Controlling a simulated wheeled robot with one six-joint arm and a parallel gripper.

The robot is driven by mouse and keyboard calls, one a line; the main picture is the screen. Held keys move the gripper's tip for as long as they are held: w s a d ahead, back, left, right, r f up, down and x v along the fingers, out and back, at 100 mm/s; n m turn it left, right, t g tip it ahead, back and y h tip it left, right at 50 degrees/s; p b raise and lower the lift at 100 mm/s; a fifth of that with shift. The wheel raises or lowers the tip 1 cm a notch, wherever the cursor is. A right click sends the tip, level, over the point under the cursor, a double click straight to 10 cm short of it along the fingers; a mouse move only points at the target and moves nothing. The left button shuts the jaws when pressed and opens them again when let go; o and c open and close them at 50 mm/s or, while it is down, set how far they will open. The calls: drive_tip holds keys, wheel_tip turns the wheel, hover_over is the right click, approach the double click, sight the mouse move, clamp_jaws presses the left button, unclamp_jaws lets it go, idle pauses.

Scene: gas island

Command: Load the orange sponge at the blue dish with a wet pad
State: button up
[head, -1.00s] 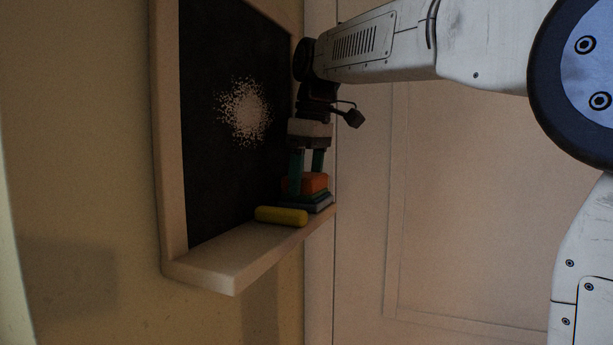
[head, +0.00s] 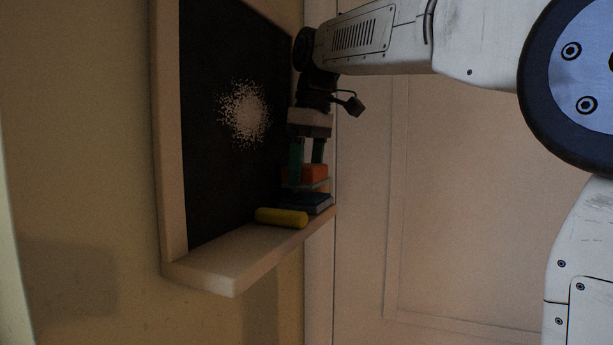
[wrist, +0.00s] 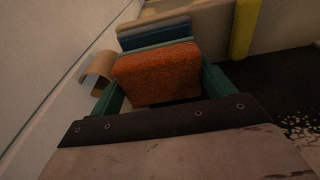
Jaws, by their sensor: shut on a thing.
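The orange sponge (head: 305,174) is between the green fingers of my gripper (head: 306,163), which is shut on it. A thin pale teal layer shows along the sponge's underside. The sponge hangs a little above the dark blue dish (head: 318,203) on the ledge, with a small gap between them. In the wrist view the sponge's rough orange face (wrist: 158,72) fills the space between the fingers. The blue dish (wrist: 153,32) shows just beyond it. The wet pad inside the dish is not clearly visible.
A yellow cylinder (head: 281,217) lies on the pale ledge (head: 215,268) left of the dish. Above the ledge is a framed blackboard (head: 205,150) with a white speckled chalk patch (head: 243,113). A panelled pale wall or door stands to the right.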

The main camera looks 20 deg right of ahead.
sight(304, 165)
drive_tip(key=shift+r, duration=2.4)
